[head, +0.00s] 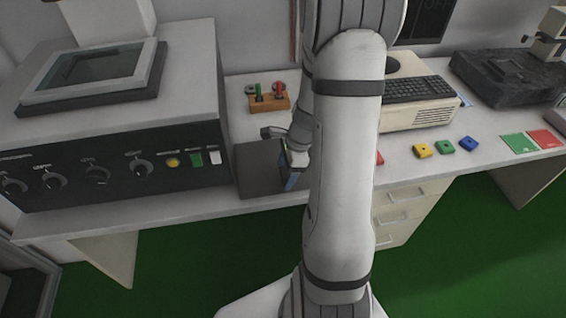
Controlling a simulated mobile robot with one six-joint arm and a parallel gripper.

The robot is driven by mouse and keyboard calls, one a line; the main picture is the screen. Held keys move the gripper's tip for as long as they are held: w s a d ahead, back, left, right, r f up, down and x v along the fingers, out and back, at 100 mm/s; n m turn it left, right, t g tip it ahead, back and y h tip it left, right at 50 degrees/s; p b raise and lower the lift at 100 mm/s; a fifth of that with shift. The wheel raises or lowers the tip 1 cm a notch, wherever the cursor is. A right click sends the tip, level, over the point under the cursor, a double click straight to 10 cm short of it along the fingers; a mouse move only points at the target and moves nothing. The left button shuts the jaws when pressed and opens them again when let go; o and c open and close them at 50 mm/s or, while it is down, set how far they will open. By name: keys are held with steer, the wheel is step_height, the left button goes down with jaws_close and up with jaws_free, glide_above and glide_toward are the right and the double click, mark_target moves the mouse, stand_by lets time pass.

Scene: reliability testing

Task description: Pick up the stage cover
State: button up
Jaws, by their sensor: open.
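My gripper (293,166) is low at the right end of this piece, partly hidden behind my own arm, and is open. Whether it touches the piece cannot be told. A dark bluish part shows at its tip.
The large grey machine (190,90) with knobs fills the left. A wooden tool holder (268,102) stands behind my gripper. To the right are a beige computer (418,117) with a keyboard (418,88), several coloured blocks (445,147), green and red squares (519,143) and a black slab (508,78).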

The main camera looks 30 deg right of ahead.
steer(key=c, duration=1.2)
